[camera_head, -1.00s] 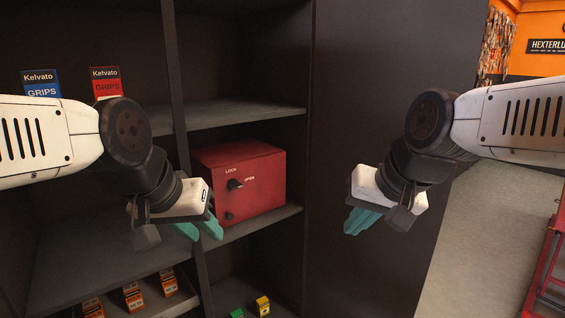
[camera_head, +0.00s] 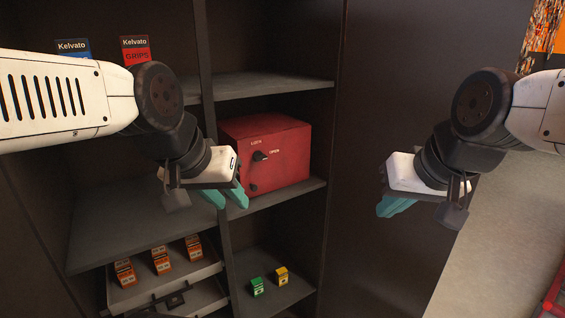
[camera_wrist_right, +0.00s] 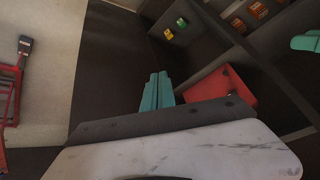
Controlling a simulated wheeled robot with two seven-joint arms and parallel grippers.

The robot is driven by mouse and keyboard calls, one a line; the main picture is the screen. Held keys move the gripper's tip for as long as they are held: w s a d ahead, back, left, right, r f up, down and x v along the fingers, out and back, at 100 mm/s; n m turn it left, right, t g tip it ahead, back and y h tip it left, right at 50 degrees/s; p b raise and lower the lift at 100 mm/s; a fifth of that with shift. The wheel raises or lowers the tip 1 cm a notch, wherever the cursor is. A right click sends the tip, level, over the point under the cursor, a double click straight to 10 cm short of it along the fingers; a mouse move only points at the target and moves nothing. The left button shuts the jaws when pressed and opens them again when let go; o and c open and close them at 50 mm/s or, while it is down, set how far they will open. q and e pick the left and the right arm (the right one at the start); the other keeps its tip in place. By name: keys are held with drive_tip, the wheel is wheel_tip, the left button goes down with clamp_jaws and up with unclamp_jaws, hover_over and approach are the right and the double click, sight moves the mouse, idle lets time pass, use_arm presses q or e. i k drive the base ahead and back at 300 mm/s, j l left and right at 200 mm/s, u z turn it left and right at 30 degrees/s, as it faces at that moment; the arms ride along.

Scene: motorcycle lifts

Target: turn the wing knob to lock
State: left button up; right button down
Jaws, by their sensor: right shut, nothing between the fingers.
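The black wing knob (camera_head: 260,156) is on the front of a red box (camera_head: 293,150) on a middle shelf. White LOCK lettering is above it and OPEN to its right; its exact angle is too small to tell. My left gripper (camera_head: 225,197) is in front of the box's lower left, its two teal fingers apart and empty, not touching the knob. My right gripper (camera_head: 394,205) is shut and empty, well to the right of the box. In the right wrist view its fingers (camera_wrist_right: 157,91) are together, with the red box (camera_wrist_right: 236,83) beyond and right.
A dark upright divider (camera_head: 208,110) stands left of the box. Orange cartons (camera_head: 161,261) sit lower left; a green box (camera_head: 257,287) and a yellow box (camera_head: 281,276) sit below. A plain dark panel (camera_head: 385,110) is right of the shelves.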

sight(258, 157)
drive_tip(key=k+l+u, duration=0.65)
